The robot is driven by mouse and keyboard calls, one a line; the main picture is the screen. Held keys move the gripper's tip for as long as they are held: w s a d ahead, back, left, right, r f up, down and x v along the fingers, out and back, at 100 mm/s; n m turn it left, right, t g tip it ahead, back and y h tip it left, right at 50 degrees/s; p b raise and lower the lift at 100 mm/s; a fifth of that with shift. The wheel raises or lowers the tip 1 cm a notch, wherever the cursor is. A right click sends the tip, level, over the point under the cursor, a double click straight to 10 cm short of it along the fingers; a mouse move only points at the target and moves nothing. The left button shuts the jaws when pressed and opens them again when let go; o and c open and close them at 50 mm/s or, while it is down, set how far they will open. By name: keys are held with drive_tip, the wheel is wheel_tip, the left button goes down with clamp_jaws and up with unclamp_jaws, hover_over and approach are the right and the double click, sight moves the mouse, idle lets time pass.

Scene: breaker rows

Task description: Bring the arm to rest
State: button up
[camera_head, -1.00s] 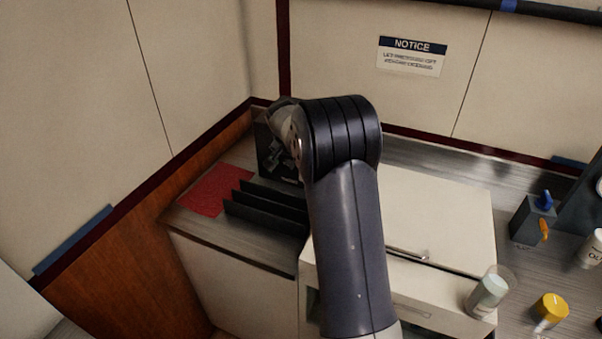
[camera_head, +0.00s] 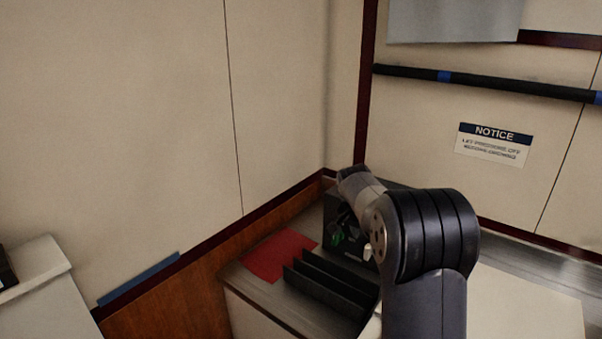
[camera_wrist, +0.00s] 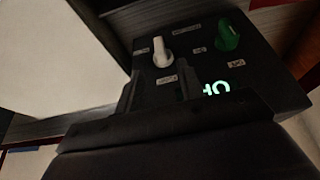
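My arm rises at the lower right of the head view and bends toward a black control box in the corner. My gripper is hidden behind the arm there. In the wrist view, my gripper (camera_wrist: 158,88) shows as two dark fingers standing apart, with nothing seen held between them. The black box (camera_wrist: 265,75) lies close beyond the fingers, with a white knob (camera_wrist: 161,50), a green knob (camera_wrist: 228,36) and a lit green display (camera_wrist: 216,87). The box (camera_head: 338,212) also shows in the head view. Whether the fingers touch it cannot be told.
A black slotted rack (camera_head: 325,290) and a red mat (camera_head: 280,256) are on the counter beside the box. Walls close the corner behind. A black rail (camera_head: 500,85) and a notice sign (camera_head: 493,145) are on the right wall. A white cabinet (camera_head: 35,275) stands at far left.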

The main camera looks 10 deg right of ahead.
sight(366, 250)
drive_tip(key=p+x, duration=0.1)
drive_tip(key=x, duration=0.8)
drive_tip(key=shift+f, duration=0.15)
